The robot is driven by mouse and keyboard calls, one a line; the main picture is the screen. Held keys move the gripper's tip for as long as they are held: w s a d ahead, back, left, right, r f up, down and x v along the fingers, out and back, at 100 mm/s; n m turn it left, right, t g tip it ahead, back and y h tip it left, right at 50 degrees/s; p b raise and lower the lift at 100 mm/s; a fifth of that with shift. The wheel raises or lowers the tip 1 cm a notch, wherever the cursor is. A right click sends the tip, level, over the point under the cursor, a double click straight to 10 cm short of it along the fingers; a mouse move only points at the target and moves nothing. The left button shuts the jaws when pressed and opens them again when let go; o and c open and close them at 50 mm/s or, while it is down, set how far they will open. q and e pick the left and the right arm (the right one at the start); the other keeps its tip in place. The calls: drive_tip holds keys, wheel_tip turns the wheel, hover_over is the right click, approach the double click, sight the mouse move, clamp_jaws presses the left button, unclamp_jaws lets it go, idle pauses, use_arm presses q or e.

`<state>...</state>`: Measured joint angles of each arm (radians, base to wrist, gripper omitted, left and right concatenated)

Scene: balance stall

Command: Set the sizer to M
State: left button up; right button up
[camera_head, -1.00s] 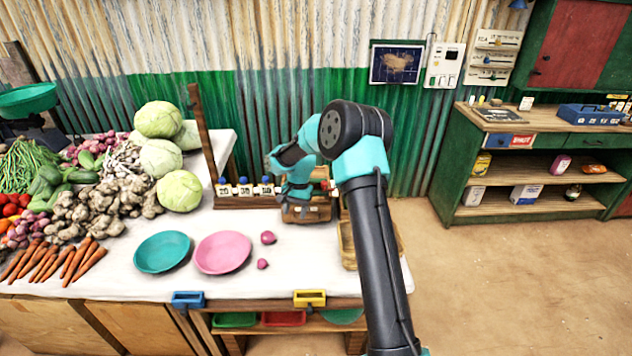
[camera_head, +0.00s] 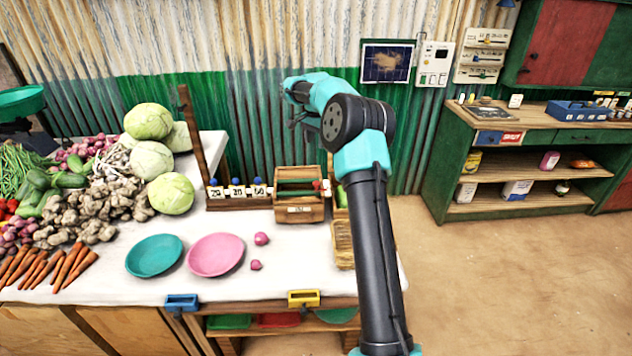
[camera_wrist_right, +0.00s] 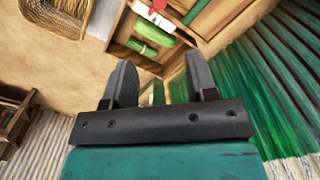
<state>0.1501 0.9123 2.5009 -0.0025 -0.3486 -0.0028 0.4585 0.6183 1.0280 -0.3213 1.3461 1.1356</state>
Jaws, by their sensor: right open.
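My right gripper (camera_head: 298,106) is raised in front of the corrugated wall, above and behind the wooden box, and is partly hidden by its own wrist. In the right wrist view its two fingers (camera_wrist_right: 160,78) are apart with nothing between them. I cannot tell for certain which thing is the sizer. The wooden box (camera_head: 300,208) on the table's back right has a small white label on its front and a small red part at its right side. Its setting is too small to read. My left gripper is not in view.
A numbered rack (camera_head: 238,204) with blue knobs stands left of the box. A teal plate (camera_head: 154,256) and a pink plate (camera_head: 216,255) lie in front. Vegetables fill the table's left. A green shelf unit (camera_head: 530,165) stands at right, beyond open floor.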

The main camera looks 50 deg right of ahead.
sight(316, 182)
wheel_tip(316, 182, down, 17)
drive_tip(key=shift+f, duration=0.1)
idle(0.6)
clamp_jaws()
idle(0.3)
